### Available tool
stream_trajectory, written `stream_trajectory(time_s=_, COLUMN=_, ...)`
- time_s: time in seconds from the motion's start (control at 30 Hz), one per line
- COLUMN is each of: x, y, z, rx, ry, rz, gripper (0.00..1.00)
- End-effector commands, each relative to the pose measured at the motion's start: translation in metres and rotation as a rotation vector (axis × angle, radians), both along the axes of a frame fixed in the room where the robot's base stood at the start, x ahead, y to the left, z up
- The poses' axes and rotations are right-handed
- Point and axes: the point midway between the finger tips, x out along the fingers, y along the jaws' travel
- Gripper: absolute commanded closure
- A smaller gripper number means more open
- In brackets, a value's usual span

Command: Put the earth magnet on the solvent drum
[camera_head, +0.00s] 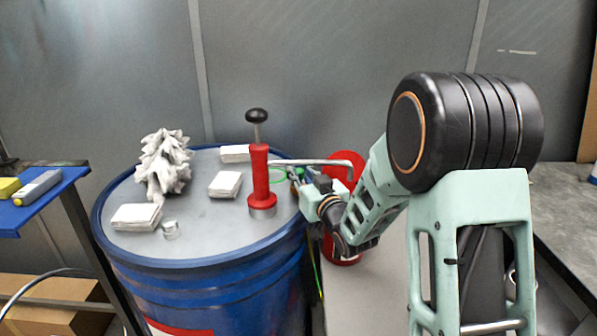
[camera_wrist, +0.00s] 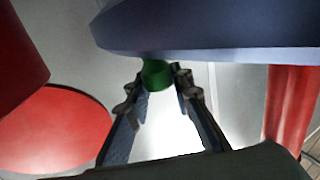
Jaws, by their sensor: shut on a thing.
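The solvent drum (camera_head: 205,245) is a large blue drum with a grey top, standing left of my arm in the head view. My gripper (camera_head: 297,180) is at the right side of its top, behind the pump spout. In the wrist view, my gripper (camera_wrist: 162,80) is shut on a small green round piece (camera_wrist: 155,74), which I take to be the earth magnet. A dark blue-grey curved surface hides its upper part there. In the head view the magnet is mostly hidden; a thin green line shows by the fingers. I cannot tell whether it touches the drum.
On the drum top stand a red hand pump (camera_head: 261,178) with a long spout, a crumpled white heap (camera_head: 163,165), several white pads including one (camera_head: 225,184), and a small clear jar (camera_head: 170,229). A red container (camera_head: 346,165) is behind my arm. A blue shelf (camera_head: 50,200) is left.

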Motion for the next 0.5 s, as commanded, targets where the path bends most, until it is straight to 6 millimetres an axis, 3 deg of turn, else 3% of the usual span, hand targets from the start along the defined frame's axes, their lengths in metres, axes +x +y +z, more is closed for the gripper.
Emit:
stream_trajectory(time_s=0.27, x=0.0003, y=0.0000, z=-0.0060, rx=0.001, ry=-0.003, rz=0.000, gripper=1.00)
stream_trajectory(time_s=0.3, x=0.0001, y=0.0000, z=-0.0068, rx=0.000, ry=0.000, rz=0.000, gripper=0.78)
stream_trajectory(time_s=0.43, x=0.0001, y=0.0000, z=-0.0058, rx=0.000, ry=0.000, rz=0.000, gripper=0.64)
stream_trajectory(time_s=0.5, x=0.0001, y=0.0000, z=-0.0058, rx=0.000, ry=0.000, rz=0.000, gripper=0.62)
